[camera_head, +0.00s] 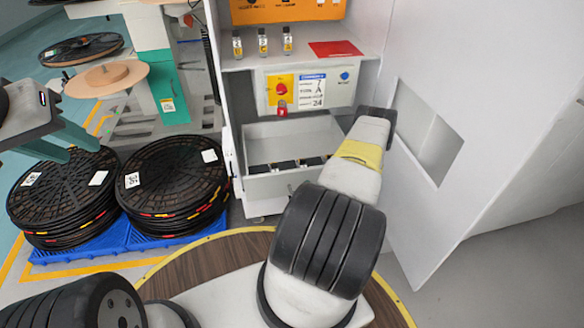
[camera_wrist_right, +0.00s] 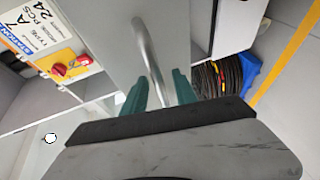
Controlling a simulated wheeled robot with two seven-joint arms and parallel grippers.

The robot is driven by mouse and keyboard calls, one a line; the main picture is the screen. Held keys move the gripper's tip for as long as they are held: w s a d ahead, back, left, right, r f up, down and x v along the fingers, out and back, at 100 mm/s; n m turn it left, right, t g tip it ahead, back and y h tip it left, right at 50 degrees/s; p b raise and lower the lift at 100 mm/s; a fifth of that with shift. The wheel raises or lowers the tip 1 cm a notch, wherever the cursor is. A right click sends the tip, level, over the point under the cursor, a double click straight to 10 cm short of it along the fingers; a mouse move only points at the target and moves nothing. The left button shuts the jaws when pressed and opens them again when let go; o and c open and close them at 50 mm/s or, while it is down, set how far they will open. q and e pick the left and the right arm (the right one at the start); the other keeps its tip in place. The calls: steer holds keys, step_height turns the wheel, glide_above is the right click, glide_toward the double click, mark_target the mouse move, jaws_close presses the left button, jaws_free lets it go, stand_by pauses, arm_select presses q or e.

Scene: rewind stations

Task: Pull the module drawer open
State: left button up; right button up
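The module drawer (camera_head: 280,184) is a light grey box low in the white cabinet, with several dark modules (camera_head: 288,165) inside it. It appears to stand partly out; my right arm hides its right part. In the right wrist view, a curved metal handle (camera_wrist_right: 152,55) on a grey front runs between the teal fingers of my right gripper (camera_wrist_right: 160,88). The fingers look apart, with narrow gaps beside the bar. This gripper is hidden behind its arm in the head view. My left gripper (camera_head: 70,146) is open and empty at the left, above the black reels.
A panel with a red knob (camera_head: 281,90) and a label sits above the drawer. Stacked reels (camera_head: 176,182) on a blue pallet (camera_head: 134,238) stand left of the cabinet. A grey cabinet wall bounds the right.

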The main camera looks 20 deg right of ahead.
steer(key=v, duration=0.7)
steer(key=shift+s, duration=0.4)
steer(key=shift+s+d, duration=0.1)
